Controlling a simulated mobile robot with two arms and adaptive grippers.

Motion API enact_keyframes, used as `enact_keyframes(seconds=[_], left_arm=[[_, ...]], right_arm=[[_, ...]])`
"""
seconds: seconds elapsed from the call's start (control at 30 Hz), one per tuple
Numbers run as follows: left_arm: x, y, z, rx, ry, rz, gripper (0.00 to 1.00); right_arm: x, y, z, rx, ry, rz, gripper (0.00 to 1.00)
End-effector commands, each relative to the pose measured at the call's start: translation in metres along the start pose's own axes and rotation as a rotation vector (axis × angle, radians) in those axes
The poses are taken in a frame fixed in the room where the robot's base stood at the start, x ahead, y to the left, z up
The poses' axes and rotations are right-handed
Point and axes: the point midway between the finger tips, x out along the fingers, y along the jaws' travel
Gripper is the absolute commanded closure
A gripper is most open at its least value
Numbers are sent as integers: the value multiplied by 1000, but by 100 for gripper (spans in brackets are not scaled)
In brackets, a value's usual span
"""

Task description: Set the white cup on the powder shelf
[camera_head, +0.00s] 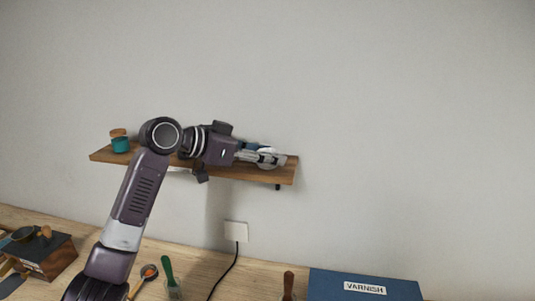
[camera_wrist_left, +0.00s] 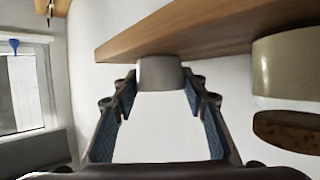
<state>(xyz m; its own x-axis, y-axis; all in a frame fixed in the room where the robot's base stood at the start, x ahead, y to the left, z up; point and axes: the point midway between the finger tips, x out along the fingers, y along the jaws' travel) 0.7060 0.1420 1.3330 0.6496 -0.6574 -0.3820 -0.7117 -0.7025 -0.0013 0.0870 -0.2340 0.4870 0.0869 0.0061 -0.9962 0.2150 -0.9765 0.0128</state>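The wooden powder shelf (camera_head: 220,171) is fixed to the wall. My left gripper (camera_head: 270,158) is at its right part. The shelf also shows along the top of the left wrist view (camera_wrist_left: 190,32), where the picture appears upside down. There the white cup (camera_wrist_left: 161,74), grey in shade, is between the left fingertips, which appear to touch it on both sides. Its base meets the shelf's edge in the picture; whether it rests there I cannot tell. In the head view a whitish patch at the gripper may be the cup. My right gripper is not in view.
A cream jar (camera_wrist_left: 285,68) with a dark cork lid (camera_wrist_left: 288,130) is near the cup. A teal jar (camera_head: 121,145) stands at the shelf's left end. Below are a workbench (camera_head: 205,278) with tools, a blue varnish box (camera_head: 335,282) and a wall outlet (camera_head: 236,231).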

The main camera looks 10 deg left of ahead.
Motion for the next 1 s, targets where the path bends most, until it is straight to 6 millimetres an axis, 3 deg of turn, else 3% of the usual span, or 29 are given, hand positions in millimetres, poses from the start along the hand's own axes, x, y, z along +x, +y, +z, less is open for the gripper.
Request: enact_keyframes(seconds=[0.13,0.53,1.0], left_arm=[[0,0,0,0,-1,0,43],[-8,-1,0,0,-2,-2,43],[-100,-1,0,1,-1,-3,43]], right_arm=[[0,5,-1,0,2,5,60],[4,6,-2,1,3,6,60],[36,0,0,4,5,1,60]])
